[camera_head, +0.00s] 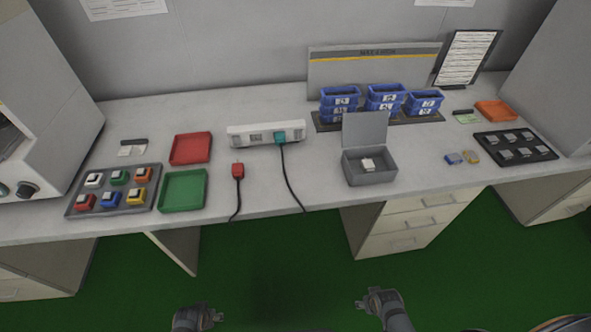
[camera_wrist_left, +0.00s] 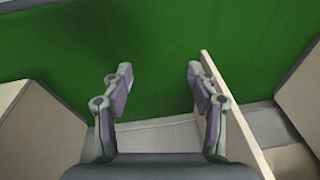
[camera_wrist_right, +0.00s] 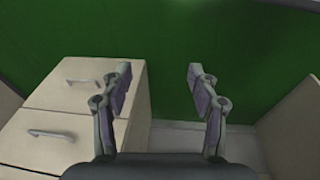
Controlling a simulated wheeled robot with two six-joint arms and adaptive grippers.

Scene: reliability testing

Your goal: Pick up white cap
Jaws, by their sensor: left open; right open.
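A small white cap (camera_head: 94,178) sits in the back left place of a grey tray (camera_head: 71,211) at the left of the bench, among green, orange, red, blue and yellow caps. My left gripper (camera_head: 214,316) is at the bottom of the head view, below the bench's front edge and well apart from the tray. It is open and empty in the left wrist view (camera_wrist_left: 158,85). My right gripper (camera_head: 364,304) is also in front of the bench, farther right. It is open and empty in the right wrist view (camera_wrist_right: 160,85). The cap is not in either wrist view.
Red (camera_head: 190,148) and green (camera_head: 183,190) trays lie right of the cap tray. A power strip (camera_head: 266,134), red plug (camera_head: 238,171), open grey box (camera_head: 369,165), blue bins (camera_head: 386,101) and black tray (camera_head: 514,146) stand farther right. A white machine (camera_head: 45,95) stands left.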

